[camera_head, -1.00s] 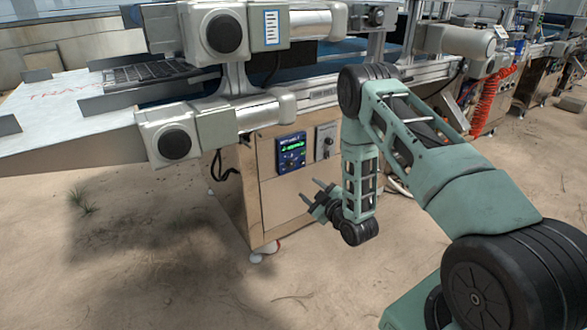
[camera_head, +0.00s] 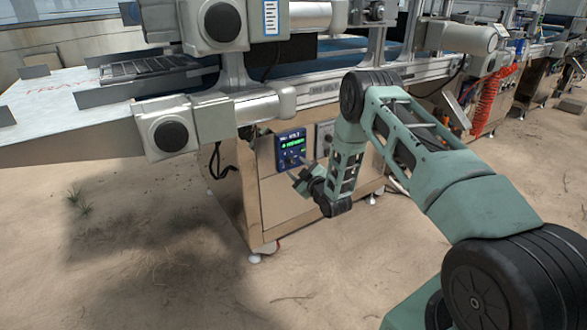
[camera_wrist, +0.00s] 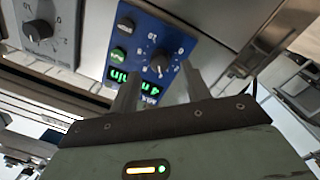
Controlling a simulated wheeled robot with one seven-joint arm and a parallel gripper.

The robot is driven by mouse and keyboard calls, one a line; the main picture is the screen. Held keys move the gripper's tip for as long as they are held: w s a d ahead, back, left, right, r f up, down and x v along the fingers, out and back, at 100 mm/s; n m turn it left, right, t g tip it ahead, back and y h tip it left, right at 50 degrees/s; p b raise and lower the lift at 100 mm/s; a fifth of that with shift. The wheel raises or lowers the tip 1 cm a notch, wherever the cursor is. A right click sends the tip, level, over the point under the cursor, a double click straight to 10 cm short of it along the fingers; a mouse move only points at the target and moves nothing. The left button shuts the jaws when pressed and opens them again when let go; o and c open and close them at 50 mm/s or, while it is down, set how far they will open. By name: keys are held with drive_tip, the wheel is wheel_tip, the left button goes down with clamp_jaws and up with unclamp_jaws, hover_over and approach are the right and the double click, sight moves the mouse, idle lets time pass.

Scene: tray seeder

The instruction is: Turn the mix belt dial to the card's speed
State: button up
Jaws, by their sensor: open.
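The mix belt panel is a blue control box (camera_head: 290,150) with a green lit display, set in the front of the machine cabinet. In the wrist view the blue panel (camera_wrist: 185,45) shows a black dial (camera_wrist: 160,62) with numbers around it, and green lit digits and buttons. My gripper (camera_wrist: 158,85) is open, its two fingers pointing at the panel close below the dial, with nothing between them. In the head view my gripper (camera_head: 302,178) is at the lower part of the panel and hides some of it. The dial's exact setting is too small to tell.
A second grey panel with a knob (camera_wrist: 38,30) sits beside the blue one. A white paper card (camera_head: 271,18) is on the machine above. A conveyor with a black tray (camera_head: 150,68) is at left. The sandy floor in front is clear.

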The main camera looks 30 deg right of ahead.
sight(292, 163)
drive_tip(key=shift+w, duration=1.65)
drive_tip(key=c, duration=1)
drive_tip(key=shift+m, duration=0.3)
drive_tip(key=m, duration=0.5)
drive_tip(key=shift+d+r+p, duration=0.1)
drive_tip(key=shift+p, duration=0.25)
drive_tip(key=shift+m+g+y, duration=0.3)
drive_tip(key=shift+m, duration=2.1)
